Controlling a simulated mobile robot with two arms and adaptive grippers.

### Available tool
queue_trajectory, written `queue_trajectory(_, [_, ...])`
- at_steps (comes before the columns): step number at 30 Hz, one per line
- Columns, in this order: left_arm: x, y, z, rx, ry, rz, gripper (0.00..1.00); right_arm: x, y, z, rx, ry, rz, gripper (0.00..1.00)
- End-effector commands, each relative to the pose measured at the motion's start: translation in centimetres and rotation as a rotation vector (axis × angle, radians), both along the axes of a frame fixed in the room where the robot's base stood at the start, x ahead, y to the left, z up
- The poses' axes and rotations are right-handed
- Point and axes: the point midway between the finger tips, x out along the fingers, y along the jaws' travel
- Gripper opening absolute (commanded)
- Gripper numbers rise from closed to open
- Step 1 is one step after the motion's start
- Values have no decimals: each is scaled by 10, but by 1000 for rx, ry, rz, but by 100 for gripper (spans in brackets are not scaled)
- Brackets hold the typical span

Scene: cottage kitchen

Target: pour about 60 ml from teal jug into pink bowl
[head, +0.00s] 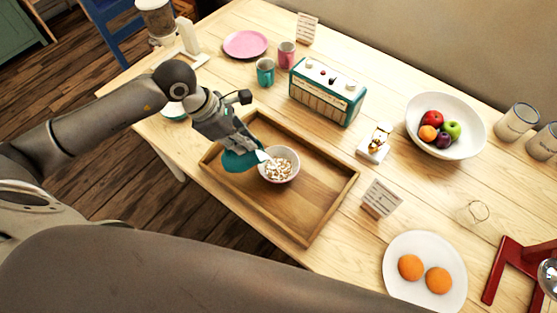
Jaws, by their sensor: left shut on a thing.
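The teal jug (236,162) is tipped on its side, its mouth toward the pink bowl (294,177). My left gripper (241,146) is shut on the jug and holds it just left of the bowl; the gripper hides part of it. A small white patch shows at the jug's mouth by the bowl's rim; I cannot tell if it is flowing milk. The bowl is pale pink, stands upright in the wooden tray (310,222) and holds light cereal-like pieces. The liquid level in the jug and bowl cannot be seen. My right gripper is not in view.
A teal radio (326,94) stands behind the tray. Cups, a pink plate (245,44) and a coffee grinder (156,20) are farther back. A fruit bowl (462,150), small cards and a plate with oranges (425,250) are to the right. The tray's right part is bare.

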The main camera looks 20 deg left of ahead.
Motion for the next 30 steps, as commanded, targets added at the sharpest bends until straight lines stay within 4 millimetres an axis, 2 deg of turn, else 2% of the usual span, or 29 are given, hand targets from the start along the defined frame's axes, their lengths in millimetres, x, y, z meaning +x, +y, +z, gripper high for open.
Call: queue_trajectory(30, [4,-8,-3,89,36,1,0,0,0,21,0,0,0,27])
